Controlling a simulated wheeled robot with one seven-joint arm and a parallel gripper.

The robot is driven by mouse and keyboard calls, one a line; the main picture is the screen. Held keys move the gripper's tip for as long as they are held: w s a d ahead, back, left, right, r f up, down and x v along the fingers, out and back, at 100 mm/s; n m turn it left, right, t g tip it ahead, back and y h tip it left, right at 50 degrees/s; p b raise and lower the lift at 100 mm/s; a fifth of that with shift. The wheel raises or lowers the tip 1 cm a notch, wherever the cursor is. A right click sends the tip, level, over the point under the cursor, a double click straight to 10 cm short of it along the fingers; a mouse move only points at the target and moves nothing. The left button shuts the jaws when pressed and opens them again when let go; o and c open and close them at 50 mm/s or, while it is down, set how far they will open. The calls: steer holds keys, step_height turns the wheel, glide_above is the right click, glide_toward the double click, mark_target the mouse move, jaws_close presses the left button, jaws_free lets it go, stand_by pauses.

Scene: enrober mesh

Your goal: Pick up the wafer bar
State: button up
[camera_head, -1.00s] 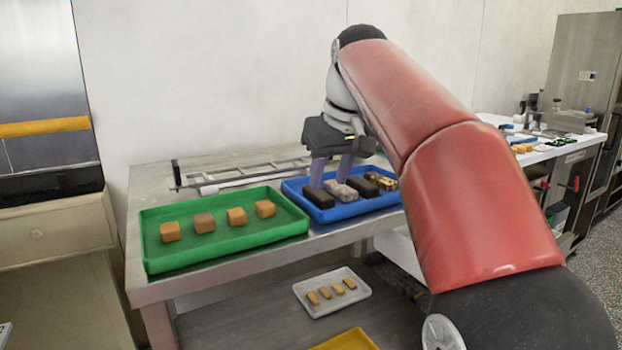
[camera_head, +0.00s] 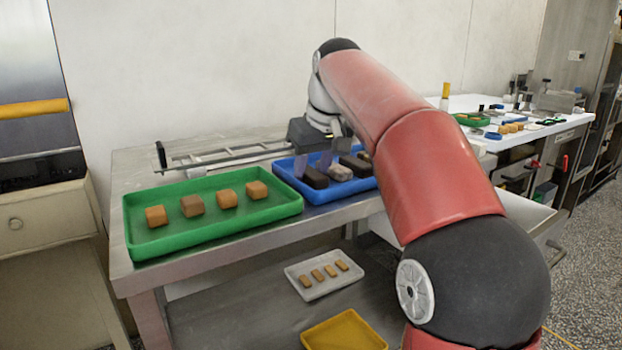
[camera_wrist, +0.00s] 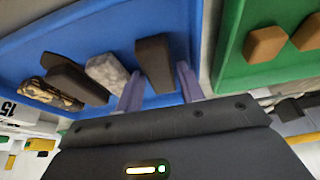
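The blue tray (camera_head: 347,191) holds several bars in a row. The leftmost is a plain dark brown bar (camera_head: 315,178), also seen in the wrist view (camera_wrist: 155,62). Beside it lie a speckled grey bar (camera_head: 340,173), another dark bar (camera_head: 356,166) and a patterned brown bar (camera_wrist: 50,94). I cannot tell for certain from looks which one is the wafer bar. My gripper (camera_head: 311,166) is open over the blue tray. In the wrist view its two fingers (camera_wrist: 160,92) are apart and empty, with the plain dark bar lying between their lines.
A green tray (camera_head: 230,232) with several tan and brown cubes stands left of the blue tray, near the table's front edge. A metal frame (camera_head: 225,155) lies behind. A white tray (camera_head: 312,290) and a yellow tray (camera_head: 345,335) are below. The speckled bar is close to one finger.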

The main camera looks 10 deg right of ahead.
steer(key=c, duration=0.5)
steer(key=shift+r, duration=0.15)
steer(key=shift+c, duration=0.2)
